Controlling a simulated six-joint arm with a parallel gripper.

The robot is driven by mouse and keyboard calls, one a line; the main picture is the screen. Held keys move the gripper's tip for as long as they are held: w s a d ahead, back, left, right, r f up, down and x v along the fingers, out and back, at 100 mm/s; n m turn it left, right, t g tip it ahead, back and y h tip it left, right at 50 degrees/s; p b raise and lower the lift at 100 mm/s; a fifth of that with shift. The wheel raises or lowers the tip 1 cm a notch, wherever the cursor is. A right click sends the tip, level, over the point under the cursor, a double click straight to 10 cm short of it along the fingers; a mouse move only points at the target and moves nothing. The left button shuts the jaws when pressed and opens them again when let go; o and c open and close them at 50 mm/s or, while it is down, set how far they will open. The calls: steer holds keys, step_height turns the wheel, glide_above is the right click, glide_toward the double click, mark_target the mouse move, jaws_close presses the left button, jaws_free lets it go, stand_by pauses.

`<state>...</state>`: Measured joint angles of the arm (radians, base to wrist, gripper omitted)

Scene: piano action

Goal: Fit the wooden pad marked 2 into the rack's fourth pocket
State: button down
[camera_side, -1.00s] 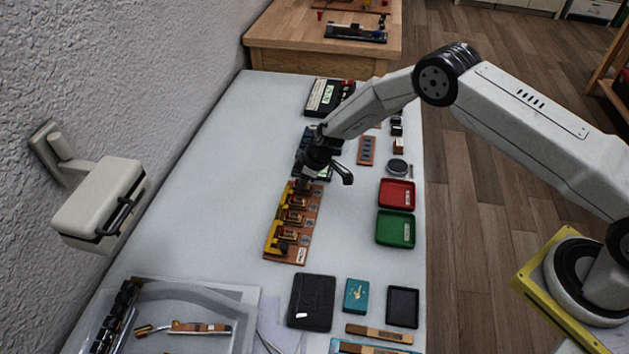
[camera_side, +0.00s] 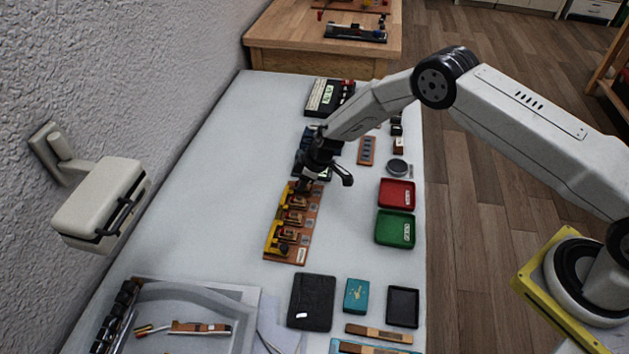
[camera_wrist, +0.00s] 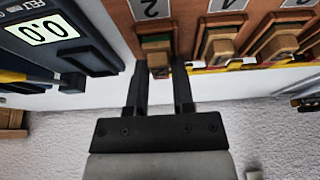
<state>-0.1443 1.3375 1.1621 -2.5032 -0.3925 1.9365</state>
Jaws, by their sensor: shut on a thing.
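The rack (camera_side: 302,239) is a long brown wooden board with a row of yellow-edged pockets, lying along the middle of the white table. My gripper (camera_side: 304,187) is at its far end, fingers pointing down. Neighbouring pockets hold similar wooden blocks (camera_wrist: 222,48). I cannot read a mark on the held pad, nor tell how deep it sits.
A dark device with a display reading 0.0 (camera_wrist: 42,30) stands close beside the rack's end. A red tray (camera_side: 397,194) and a green tray (camera_side: 395,229) lie to the right. A black pad (camera_side: 311,302) lies nearer the camera. The table left of the rack is clear.

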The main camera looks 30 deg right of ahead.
stand_by(0.9)
steer(key=shift+c, duration=2)
jaws_free()
steer(key=shift+r, duration=3.45)
steer(key=shift+r, duration=0.1)
